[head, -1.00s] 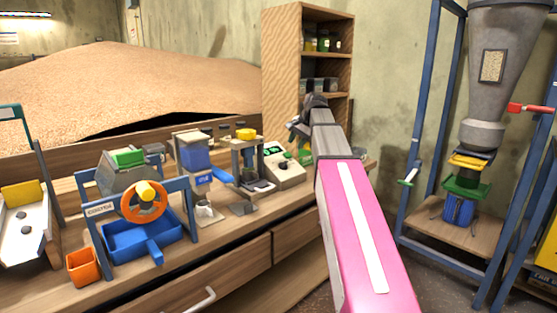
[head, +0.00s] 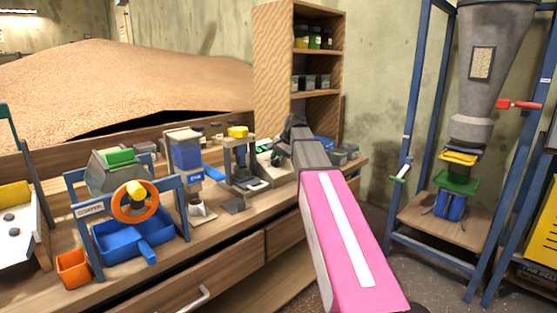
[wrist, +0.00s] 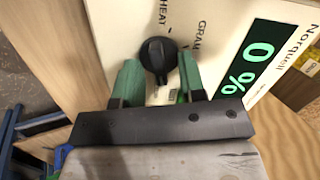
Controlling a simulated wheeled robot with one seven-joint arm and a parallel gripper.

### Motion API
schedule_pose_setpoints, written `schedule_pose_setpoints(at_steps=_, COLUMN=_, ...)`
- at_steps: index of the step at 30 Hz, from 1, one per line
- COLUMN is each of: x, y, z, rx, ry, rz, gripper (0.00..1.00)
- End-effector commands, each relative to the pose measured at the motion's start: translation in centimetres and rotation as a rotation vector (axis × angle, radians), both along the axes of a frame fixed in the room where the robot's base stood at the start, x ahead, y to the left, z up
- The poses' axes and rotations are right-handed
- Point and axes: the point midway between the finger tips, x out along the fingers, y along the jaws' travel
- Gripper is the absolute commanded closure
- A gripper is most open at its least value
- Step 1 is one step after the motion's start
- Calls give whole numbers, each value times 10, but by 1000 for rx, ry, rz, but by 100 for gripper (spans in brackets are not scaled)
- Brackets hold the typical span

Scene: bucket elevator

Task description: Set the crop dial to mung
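The crop dial (wrist: 158,54) is a black knob on the cream face of a meter (wrist: 110,20), seen in the wrist view. Lettering beside it reads "HEAT", cut short, and "GRA…"; no mung label is readable. A black display (wrist: 250,62) shows "0 %" in green. My gripper (wrist: 158,75) is open. Its two green fingers stand on either side of the dial's lower part, with a visible gap to each. I cannot tell how deep they reach. In the head view the meter (head: 266,160) is partly hidden behind my arm, which hides my fingers.
The meter stands on a wooden bench (head: 215,235). A shelf (head: 270,60) rises behind. The bucket elevator's blue frame (head: 408,130) stands right.

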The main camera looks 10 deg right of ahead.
Motion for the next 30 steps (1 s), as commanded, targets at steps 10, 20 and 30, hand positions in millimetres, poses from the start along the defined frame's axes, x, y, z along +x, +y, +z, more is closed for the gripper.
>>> schedule_pose_setpoints(at_steps=10, x=0, y=0, z=-1, rx=0, ry=0, rz=0, gripper=86)
schedule_pose_setpoints(at_steps=20, x=0, y=0, z=-1, rx=-4, ry=-2, rz=8, gripper=100)
schedule_pose_setpoints(at_steps=30, x=1, y=1, z=0, rx=-60, ry=-38, rz=141, gripper=100)
